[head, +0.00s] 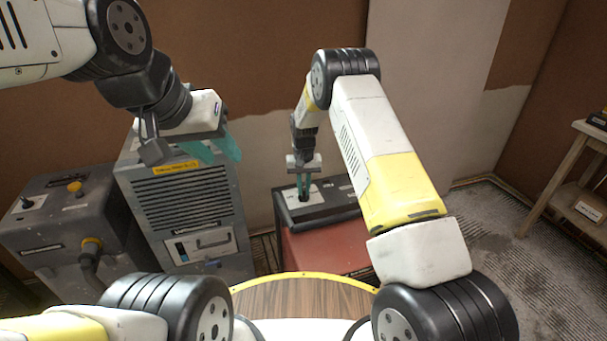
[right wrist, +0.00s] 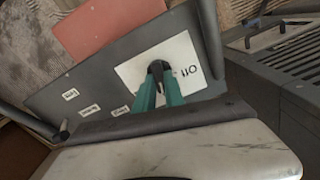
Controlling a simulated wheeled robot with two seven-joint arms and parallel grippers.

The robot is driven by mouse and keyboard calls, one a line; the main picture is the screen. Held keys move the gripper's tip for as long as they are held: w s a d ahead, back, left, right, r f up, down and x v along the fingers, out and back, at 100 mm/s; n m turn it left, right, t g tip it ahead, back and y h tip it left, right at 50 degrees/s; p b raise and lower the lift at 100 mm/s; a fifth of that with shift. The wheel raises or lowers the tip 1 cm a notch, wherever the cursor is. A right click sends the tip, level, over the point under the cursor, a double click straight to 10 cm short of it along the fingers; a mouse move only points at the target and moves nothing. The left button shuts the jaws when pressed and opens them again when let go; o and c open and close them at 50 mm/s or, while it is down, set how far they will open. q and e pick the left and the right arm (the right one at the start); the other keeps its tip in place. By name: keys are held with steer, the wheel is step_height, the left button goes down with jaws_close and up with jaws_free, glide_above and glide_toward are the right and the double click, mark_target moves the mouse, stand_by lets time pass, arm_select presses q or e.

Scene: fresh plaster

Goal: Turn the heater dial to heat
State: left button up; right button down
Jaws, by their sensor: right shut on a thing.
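The heater (head: 325,245) is a box with a red front and a dark top panel. It also shows in the right wrist view as a dark grey panel (right wrist: 95,95) with a white plate (right wrist: 185,57) and small labels. A black dial (right wrist: 156,67) sits on the plate beside a short marking that I cannot read surely. My right gripper (head: 303,187) comes down onto the plate; its teal fingers (right wrist: 158,90) are shut on the dial and partly hide it. The dial's pointer direction cannot be told. My left gripper (head: 213,150) is open and empty above the grey slatted unit.
A grey slatted unit (head: 188,205) stands left of the heater, with a dark machine (head: 60,220) further left. A round wooden top (head: 305,299) with a yellow rim is in front. A wooden shelf (head: 575,170) stands at the far right, with open floor before it.

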steer(key=m, duration=0.4)
steer(key=shift+d+m, duration=0.1)
steer(key=shift+m, duration=2.5)
steer(key=c, duration=1.4)
jaws_free()
steer(key=shift+c, duration=0.2)
steer(key=shift+r, duration=0.1)
step_height(320, 180, up, 8)
steer(key=shift+f, duration=0.15)
